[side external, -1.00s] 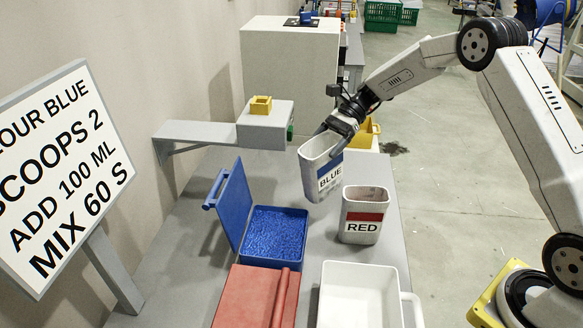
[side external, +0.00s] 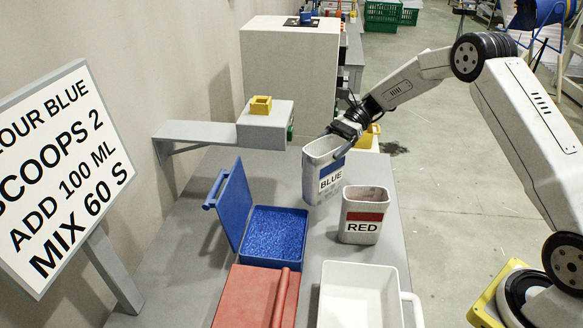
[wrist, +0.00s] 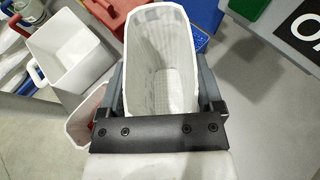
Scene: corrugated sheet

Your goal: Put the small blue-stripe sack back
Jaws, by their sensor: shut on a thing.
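The small blue-stripe sack (side external: 322,172) is a white open-topped container with a blue band and the word BLUE. My gripper (side external: 345,130) is shut on it near its top rim. In the wrist view, my gripper (wrist: 160,70) has one finger on each side of the sack (wrist: 163,55), whose inside looks pale and empty. The sack is close to upright, behind and left of the red-stripe sack (side external: 361,232). I cannot tell whether its base touches the bench.
An open blue bin (side external: 276,211) of blue granules stands left, its lid (side external: 235,203) raised. A closed red bin (side external: 245,290) and a white tub (side external: 325,300) are in front. The instruction sign (side external: 60,180) stands far left.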

